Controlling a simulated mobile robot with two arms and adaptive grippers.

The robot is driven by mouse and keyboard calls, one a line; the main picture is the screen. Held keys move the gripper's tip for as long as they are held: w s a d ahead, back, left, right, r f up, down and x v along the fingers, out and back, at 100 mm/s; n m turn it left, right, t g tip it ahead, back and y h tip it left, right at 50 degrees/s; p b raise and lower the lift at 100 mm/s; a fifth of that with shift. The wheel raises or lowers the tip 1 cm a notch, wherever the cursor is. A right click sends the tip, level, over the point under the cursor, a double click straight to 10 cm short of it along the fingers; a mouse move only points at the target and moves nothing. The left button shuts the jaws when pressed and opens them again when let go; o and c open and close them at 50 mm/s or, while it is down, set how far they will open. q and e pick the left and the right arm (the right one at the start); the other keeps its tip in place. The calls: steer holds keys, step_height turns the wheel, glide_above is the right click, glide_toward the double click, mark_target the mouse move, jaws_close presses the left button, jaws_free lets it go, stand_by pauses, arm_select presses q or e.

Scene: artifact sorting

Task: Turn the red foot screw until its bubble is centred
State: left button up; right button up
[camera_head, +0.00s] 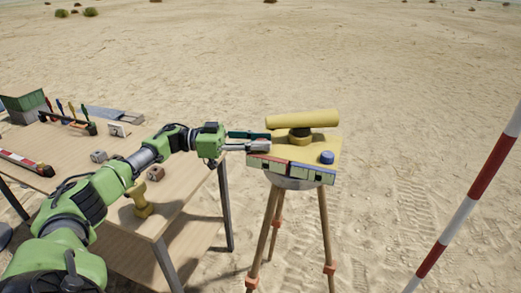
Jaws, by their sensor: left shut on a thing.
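The level (300,119), a yellow telescope tube on a yellow base plate (308,153), stands on a wooden tripod. A blue foot screw (327,157) shows at the plate's right. The front strip has a red-framed vial (268,164) at left and a blue-framed vial (312,173) at right; the bubbles are too small to place. My left gripper (265,140) reaches in from the left at the plate's left side, its fingers shut on the red foot screw, which they hide. My right gripper is not in view.
A red-and-white pole (470,200) leans at right. Open sand lies behind the tripod.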

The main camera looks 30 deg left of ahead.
arm_select(q)
steer(key=shift+r+g, duration=0.1)
steer(key=shift+g, duration=0.2)
steer(key=o, duration=1.1)
steer(key=v, duration=1.2)
steer(key=shift+w+f, duration=0.1)
steer(key=shift+f, duration=0.15)
